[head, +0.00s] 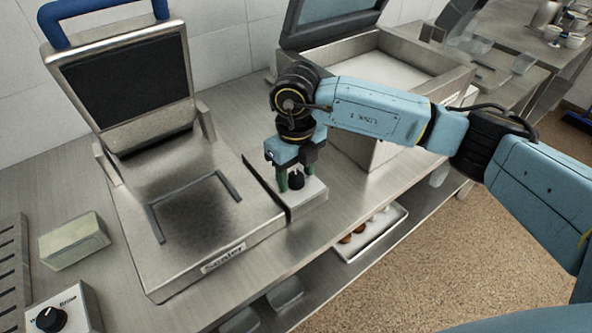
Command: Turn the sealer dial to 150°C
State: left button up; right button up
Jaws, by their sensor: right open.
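The sealer (190,258) is a steel machine with a "Sealer" label on its front, its lid raised and a blue handle at the top. A small box with a black dial (296,180) sits at the sealer's right side. My right gripper (296,186) points down over this dial with its green fingertips on either side of it. The jaws are open; whether the fingers touch the dial I cannot tell. The dial's markings are too small or hidden to read. My left gripper is not in view.
A steel machine with a raised lid (385,70) stands behind my right arm. A tray (372,234) with brown items lies on the shelf below.

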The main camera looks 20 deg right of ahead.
aim_at(296, 175)
notch_tip(296, 175, up, 14)
jog(key=shift+f, duration=0.25)
jog(key=shift+f, duration=0.1)
dwell(0.5)
